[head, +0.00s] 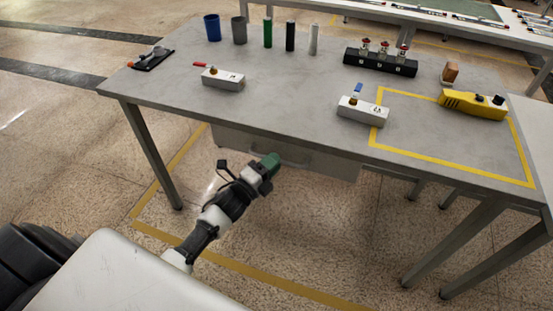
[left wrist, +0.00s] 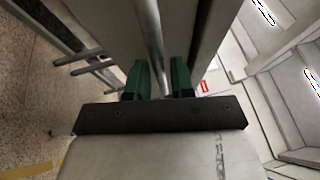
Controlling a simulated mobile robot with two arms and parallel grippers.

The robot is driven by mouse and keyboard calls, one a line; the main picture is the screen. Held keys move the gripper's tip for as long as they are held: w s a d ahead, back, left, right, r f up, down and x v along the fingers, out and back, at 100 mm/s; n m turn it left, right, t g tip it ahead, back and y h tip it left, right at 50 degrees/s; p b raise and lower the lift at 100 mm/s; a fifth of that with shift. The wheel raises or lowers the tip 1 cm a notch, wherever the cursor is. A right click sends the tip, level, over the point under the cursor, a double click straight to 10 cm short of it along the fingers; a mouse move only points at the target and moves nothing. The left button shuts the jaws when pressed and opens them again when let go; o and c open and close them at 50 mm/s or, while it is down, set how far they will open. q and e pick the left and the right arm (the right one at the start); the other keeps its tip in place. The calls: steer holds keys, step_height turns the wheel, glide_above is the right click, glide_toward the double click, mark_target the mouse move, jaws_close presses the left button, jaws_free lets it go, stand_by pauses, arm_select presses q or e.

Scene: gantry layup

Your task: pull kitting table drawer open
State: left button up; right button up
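The kitting table (head: 300,108) has a grey drawer (head: 335,165) under its top, with a bar handle (head: 297,164) on the front. The drawer front sits under the table's front edge. My left gripper (head: 271,161), with green fingers, is at the left part of the handle. In the left wrist view, the bar handle (left wrist: 155,45) runs down between the two green fingers of the left gripper (left wrist: 160,78). The gap around the bar is small, and I cannot tell whether both fingers press on it. My right gripper is not in view.
On the table stand a blue cup (head: 212,27), a grey cup (head: 239,30), several cylinders, white boxes (head: 223,79), a black block with red knobs (head: 380,62) and a yellow device (head: 473,104). A table leg (head: 153,155) stands left of my arm.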

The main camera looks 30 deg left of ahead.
arm_select(q)
steer(key=shift+x, duration=0.9)
steer(key=shift+c, duration=0.5)
jaws_close()
steer(key=shift+s+f, duration=0.1)
